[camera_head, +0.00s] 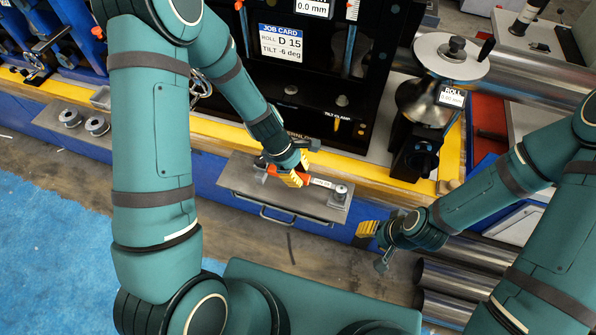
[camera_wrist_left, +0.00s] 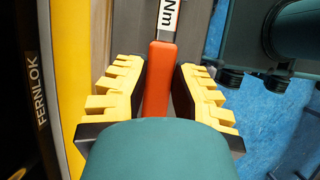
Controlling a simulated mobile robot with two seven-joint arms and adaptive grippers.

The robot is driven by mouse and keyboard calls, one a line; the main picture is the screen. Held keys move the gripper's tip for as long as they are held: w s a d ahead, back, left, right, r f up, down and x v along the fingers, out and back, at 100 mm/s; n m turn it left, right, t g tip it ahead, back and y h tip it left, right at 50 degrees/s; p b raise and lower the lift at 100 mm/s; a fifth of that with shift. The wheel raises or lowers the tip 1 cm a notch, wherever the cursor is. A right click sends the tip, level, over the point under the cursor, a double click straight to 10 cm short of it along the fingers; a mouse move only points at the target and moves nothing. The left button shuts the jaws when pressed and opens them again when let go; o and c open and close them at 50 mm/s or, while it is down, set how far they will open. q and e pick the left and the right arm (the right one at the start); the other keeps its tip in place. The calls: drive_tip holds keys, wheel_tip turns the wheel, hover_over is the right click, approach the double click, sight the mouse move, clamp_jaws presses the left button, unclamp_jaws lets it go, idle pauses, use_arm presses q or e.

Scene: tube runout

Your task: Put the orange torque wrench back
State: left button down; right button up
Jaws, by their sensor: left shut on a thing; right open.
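The orange torque wrench (camera_head: 318,183) has an orange handle and a silver shaft with a white label. It also shows in the left wrist view, its orange handle (camera_wrist_left: 160,75) between the yellow fingers. My left gripper (camera_head: 293,177) is shut on this handle and partly covers it. The wrench is over a grey metal shelf (camera_head: 240,182), with its head end at the shelf's right side; I cannot tell whether it touches the surface. My right gripper (camera_head: 367,229) is open and empty, right of the shelf and apart from it.
A yellow machine edge (camera_head: 220,128) runs behind the shelf. A job card (camera_head: 281,43) reads "ROLL D 15, TILT -6 deg". A roll stand with a round plate (camera_head: 432,50) stands at back right. Steel tubes (camera_head: 450,277) lie at lower right. Blue floor (camera_head: 50,240) is clear at left.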

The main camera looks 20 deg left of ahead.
use_arm(q)
drive_tip(key=shift+f+b, duration=0.8)
drive_tip(key=shift+f, duration=0.2)
idle(0.4)
drive_tip(key=shift+c, duration=1.2)
unclamp_jaws()
drive_tip(key=shift+r, duration=0.15)
drive_tip(key=shift+p+v, duration=2.6)
drive_tip(key=shift+v, duration=0.35)
drive_tip(key=shift+a, duration=0.1)
